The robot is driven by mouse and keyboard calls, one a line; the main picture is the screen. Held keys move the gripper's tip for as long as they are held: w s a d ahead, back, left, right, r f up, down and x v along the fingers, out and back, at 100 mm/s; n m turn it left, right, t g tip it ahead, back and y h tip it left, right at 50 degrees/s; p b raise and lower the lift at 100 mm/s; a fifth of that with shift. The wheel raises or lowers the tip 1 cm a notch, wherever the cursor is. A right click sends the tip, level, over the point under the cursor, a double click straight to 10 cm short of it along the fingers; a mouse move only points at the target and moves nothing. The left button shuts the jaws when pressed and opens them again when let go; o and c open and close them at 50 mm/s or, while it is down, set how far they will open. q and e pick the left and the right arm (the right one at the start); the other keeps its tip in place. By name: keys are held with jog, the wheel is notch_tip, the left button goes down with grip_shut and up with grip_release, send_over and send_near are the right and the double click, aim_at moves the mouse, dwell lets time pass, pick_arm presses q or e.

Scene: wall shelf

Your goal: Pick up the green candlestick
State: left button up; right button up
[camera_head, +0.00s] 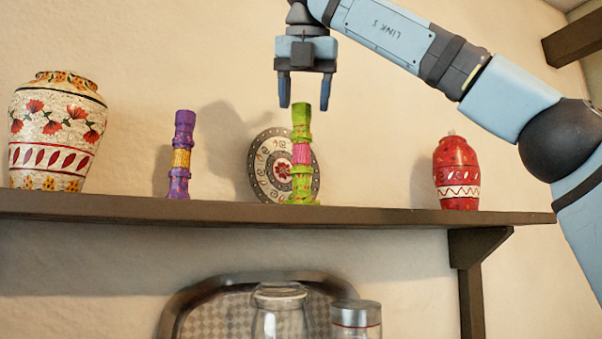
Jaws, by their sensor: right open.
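The green candlestick (302,187) stands upright on the wall shelf, with a pink band around its middle. It stands in front of a round decorated plate (265,178) and hides part of it. My right gripper (305,104) points down with its blue fingers apart. It is open and empty. Its fingertips appear level with the top of the candlestick, on either side of it in the picture. I cannot tell how far in front of or behind it they are. My left gripper is not in view.
A purple candlestick (181,155) and a large floral vase (57,132) stand to the left on the shelf (385,217). A red jar (456,175) stands to the right. Bare shelf lies between them. Below are a tray (190,297) and glass jars (279,315).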

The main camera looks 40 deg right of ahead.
aim_at(304, 119)
jog(key=x, duration=0.4)
jog(key=shift+d, duration=0.1)
jog(key=shift+w+d+f, duration=0.15)
jog(key=shift+w+d, duration=0.05)
jog(key=shift+w, duration=0.05)
jog(key=shift+s+a, duration=0.25)
jog(key=shift+c, duration=1.4)
jog(key=c, duration=0.7)
grip_shut()
jog(key=shift+r, duration=0.25)
